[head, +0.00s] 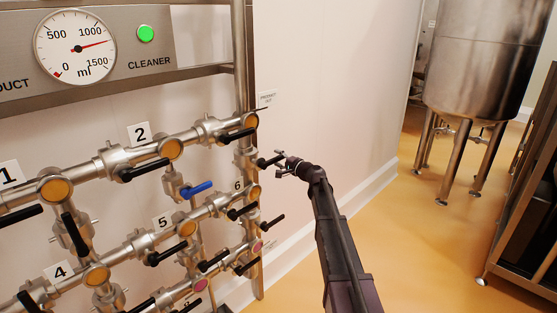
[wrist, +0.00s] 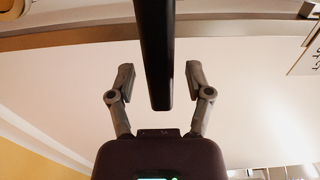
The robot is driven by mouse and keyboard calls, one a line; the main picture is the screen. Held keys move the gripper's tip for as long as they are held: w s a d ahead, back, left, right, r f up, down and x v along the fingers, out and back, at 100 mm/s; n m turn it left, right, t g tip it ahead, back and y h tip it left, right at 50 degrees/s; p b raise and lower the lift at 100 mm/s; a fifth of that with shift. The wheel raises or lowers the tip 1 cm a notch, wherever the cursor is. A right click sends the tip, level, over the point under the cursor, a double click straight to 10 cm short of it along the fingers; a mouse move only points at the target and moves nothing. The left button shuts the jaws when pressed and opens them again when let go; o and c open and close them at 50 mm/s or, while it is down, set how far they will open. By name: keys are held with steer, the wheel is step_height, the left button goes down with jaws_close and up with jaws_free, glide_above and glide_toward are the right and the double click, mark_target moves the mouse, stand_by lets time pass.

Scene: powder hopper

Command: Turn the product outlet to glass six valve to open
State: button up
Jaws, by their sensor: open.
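A black lever handle (head: 270,160) sticks out to the right from the right-hand vertical pipe, above the "6" label (head: 238,185) and below a small wall label (head: 267,98) that seems to read "PRODUCT OUT". My gripper (head: 284,166) is at the free end of this lever. In the wrist view the black lever (wrist: 156,50) reaches down between the two fingers of my gripper (wrist: 160,70). The fingers are open, with a visible gap on each side of the lever. The valve body behind the lever is partly hidden in the head view.
Other black levers crowd close by, such as one above (head: 238,135) and one below (head: 273,222). A blue lever (head: 196,189) is further left. A gauge (head: 75,46) and a green light (head: 145,34) are above. A steel tank (head: 485,65) stands right; floor between is clear.

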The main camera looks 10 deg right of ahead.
jaws_close()
stand_by(0.3)
